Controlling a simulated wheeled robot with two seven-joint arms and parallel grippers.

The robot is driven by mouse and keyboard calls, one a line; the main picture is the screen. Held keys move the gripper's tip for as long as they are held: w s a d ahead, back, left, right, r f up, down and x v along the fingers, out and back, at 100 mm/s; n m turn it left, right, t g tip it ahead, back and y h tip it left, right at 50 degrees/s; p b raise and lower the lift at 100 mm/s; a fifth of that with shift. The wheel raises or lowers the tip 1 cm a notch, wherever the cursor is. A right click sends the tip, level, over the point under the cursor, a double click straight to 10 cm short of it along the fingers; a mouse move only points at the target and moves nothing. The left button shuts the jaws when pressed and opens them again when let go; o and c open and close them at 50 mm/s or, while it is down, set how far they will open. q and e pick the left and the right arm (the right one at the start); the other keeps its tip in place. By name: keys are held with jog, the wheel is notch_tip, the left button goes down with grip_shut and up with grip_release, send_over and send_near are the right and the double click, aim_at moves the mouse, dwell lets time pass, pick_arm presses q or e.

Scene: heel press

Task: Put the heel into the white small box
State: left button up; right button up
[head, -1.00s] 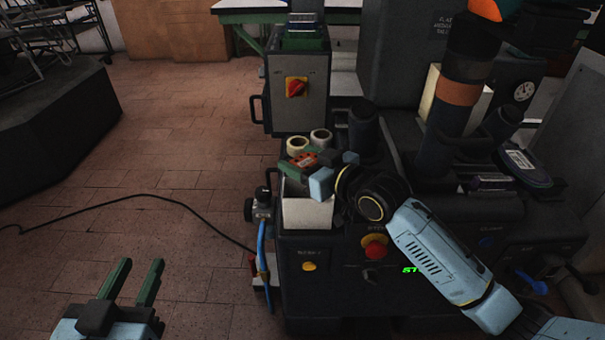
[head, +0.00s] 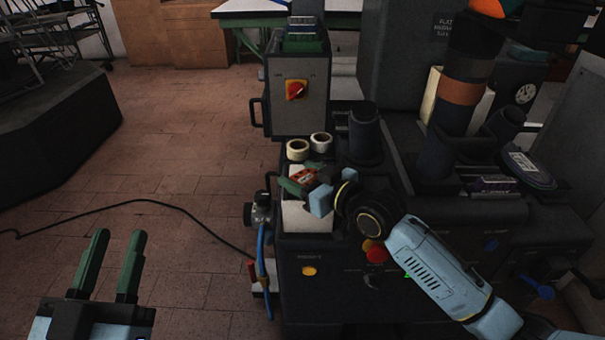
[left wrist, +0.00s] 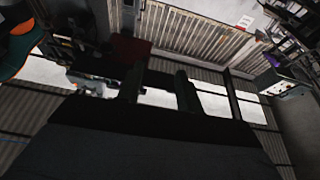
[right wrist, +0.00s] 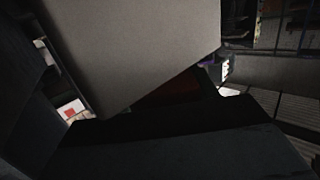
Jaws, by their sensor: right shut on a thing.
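The white small box (head: 307,219) stands on the front left corner of the dark machine in the head view. Its inside is mostly hidden by my right gripper. My right gripper (head: 304,179) is over the box, its green fingers shut on a small red-orange piece (head: 301,177), which looks like the heel. Whether the piece touches the box is unclear. In the right wrist view a dark red patch (right wrist: 172,90) shows between dark shapes, beside a large grey surface. My left gripper (head: 115,240) is open and empty over the floor at lower left; its fingers also show in the left wrist view (left wrist: 160,90).
Two tape rolls (head: 309,145) sit behind the box. A dark post (head: 364,130) stands to their right and a cabinet with a red switch (head: 296,90) behind. A red button (head: 376,252) is on the machine's front. A black cable (head: 140,202) crosses the open floor at left.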

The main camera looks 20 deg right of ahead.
jog(key=shift+f, duration=0.3)
jog(key=o, duration=1)
jog(key=shift+r, duration=0.15)
